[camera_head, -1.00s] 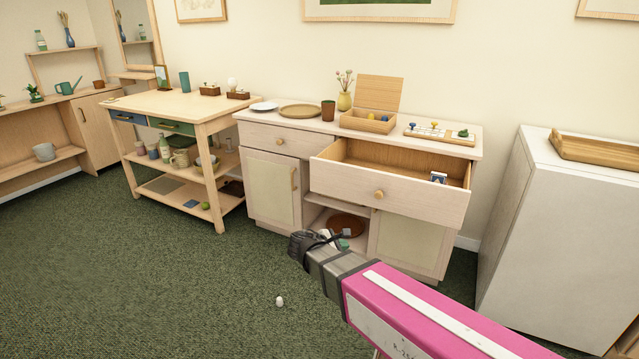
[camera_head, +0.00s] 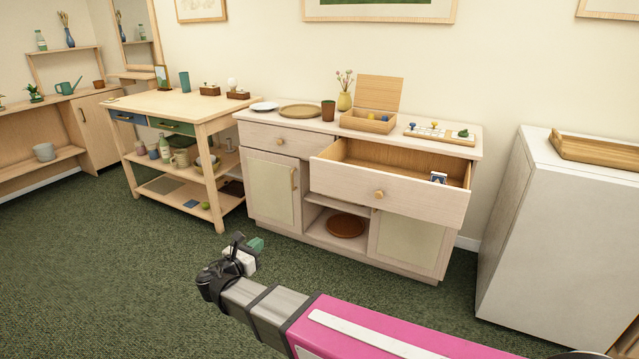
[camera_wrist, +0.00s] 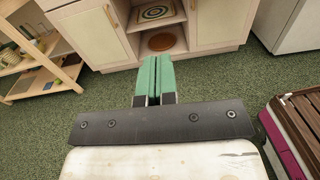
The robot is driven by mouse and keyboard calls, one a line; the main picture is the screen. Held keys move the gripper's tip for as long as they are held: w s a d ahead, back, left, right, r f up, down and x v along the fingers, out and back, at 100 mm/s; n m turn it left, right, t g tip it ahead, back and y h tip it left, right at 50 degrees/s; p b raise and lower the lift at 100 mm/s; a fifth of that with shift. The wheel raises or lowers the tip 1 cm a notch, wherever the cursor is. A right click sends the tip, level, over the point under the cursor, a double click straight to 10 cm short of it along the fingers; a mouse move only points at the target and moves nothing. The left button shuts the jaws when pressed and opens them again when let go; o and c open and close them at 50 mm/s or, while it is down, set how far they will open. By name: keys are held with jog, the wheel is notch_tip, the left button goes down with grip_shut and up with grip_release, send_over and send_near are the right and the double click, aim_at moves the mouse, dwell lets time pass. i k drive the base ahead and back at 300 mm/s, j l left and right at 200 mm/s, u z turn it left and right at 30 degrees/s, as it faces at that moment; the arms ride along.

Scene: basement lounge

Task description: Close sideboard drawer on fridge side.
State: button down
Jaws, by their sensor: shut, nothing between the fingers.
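The sideboard (camera_head: 274,220) stands against the wall. Its right-hand drawer (camera_head: 338,187), on the side of the white fridge (camera_head: 560,230), is pulled well out, with a round wooden knob (camera_head: 378,195) on its front. A small blue and white item (camera_head: 438,178) lies inside. The left drawer (camera_head: 284,141) is flush. My gripper (camera_head: 256,245) is in front of the sideboard, low and left of the open drawer, apart from it. In the wrist view its green fingers (camera_wrist: 155,77) are together and empty, pointing toward the sideboard's lower part; the open drawer is not visible there.
A wooden work table (camera_head: 205,118) with shelves stands left of the sideboard. The sideboard top holds a plate, a round tray (camera_head: 300,111), a vase and an open box (camera_head: 368,122). Green carpet (camera_head: 110,270) is clear in front. A cupboard door handle (camera_head: 293,179) sticks out.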

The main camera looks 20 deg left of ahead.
aim_at(391, 178)
jog(key=i+l, duration=0.1)
jog(key=i, duration=0.9)
